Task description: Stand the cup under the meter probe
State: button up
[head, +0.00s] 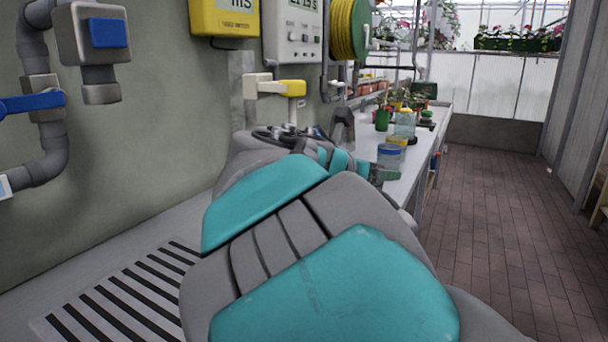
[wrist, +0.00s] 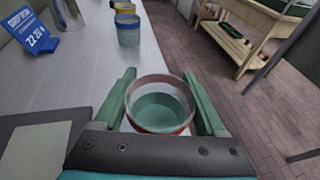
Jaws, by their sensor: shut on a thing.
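In the wrist view my gripper (wrist: 160,80) is shut on a round cup (wrist: 160,88) with a pale, reddish rim and greenish contents. The cup sits upright between the two green fingers. In the head view my own arm hides the cup and most of the gripper. The yellow meter (head: 225,17) hangs on the wall at the top, with "mS" on its display. Below it a white and yellow holder (head: 291,87) sticks out from the wall, and what seems to be the probe (head: 292,108) hangs from it. Its lower end is hidden behind my arm.
A blue jar (wrist: 128,32) stands on the bench (wrist: 90,75) ahead, with a yellow one behind it. A blue sign (wrist: 38,32) stands at left. A slotted grate (head: 125,300) lies near the wall. Pipes with a blue valve handle (head: 32,103) stick out at left.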

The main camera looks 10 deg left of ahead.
jog(key=w+a, duration=0.1)
jog(key=a, duration=0.3)
jog(key=w+a, duration=0.2)
jog(key=a, duration=0.2)
jog(key=w+a, duration=0.1)
jog(key=a, duration=0.3)
jog(key=shift+w, duration=0.15)
jog(key=a, duration=0.2)
jog(key=w+a+f+b, duration=0.1)
jog(key=shift+d+f+b, duration=0.15)
jog(key=shift+f+b, duration=0.2)
jog(key=shift+r, duration=0.1)
jog(key=o, duration=1.4)
jog(key=shift+s, duration=0.1)
